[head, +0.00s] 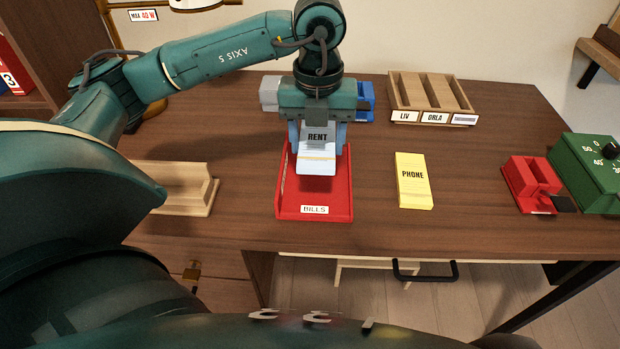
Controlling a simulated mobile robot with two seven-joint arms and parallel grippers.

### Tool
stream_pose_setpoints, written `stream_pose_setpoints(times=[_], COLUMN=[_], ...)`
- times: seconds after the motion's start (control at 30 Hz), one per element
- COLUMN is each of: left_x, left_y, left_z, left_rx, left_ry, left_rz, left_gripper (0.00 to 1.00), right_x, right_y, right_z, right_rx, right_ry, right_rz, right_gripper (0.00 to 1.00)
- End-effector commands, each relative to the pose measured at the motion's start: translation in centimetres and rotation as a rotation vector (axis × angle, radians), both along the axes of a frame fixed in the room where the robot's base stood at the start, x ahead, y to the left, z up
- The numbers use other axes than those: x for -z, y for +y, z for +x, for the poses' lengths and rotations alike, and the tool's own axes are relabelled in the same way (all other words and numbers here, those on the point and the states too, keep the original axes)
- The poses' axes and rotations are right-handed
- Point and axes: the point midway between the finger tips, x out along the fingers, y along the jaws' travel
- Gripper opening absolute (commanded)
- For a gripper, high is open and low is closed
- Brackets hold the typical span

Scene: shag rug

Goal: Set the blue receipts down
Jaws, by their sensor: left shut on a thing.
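The bundle is over the red tray (342,204), which is labelled BILLS and sits on the desk in the middle. The gripper covers the bundle's upper part and the tray's far end. I cannot tell whether the bundle touches the tray floor. My right gripper is not in view.
A yellow PHONE bundle (412,181) lies right of the tray. A wooden sorter (431,94) stands behind it. A red hole punch (533,178) and a green dial box (588,172) are at far right. A wooden holder (183,199) is left. Blue (367,101) and grey (270,91) objects stand behind the gripper.

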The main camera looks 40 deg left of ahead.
Motion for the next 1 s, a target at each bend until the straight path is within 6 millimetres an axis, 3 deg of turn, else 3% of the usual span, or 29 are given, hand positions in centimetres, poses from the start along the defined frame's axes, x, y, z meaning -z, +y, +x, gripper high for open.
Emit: stream_pose_setpoints(times=[0.13,0.37,0.6,1.0], left_x=[2.8,5.3,9.0,9.7], left_y=[0.0,0.0,0.0,0.0], left_z=[-0.1,-0.1,-0.1,0.0], left_rx=[0.001,0.001,0.001,0.002], left_ry=[0.006,0.004,0.003,0.001], left_rz=[0.002,0.001,0.001,0.000], left_gripper=[0.32,0.32,0.32,0.32], right_x=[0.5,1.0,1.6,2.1], right_y=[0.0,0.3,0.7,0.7], right_z=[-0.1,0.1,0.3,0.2], right_rx=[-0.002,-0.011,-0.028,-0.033], right_ry=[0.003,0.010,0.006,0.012], right_rz=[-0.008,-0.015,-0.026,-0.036], right_gripper=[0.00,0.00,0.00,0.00])
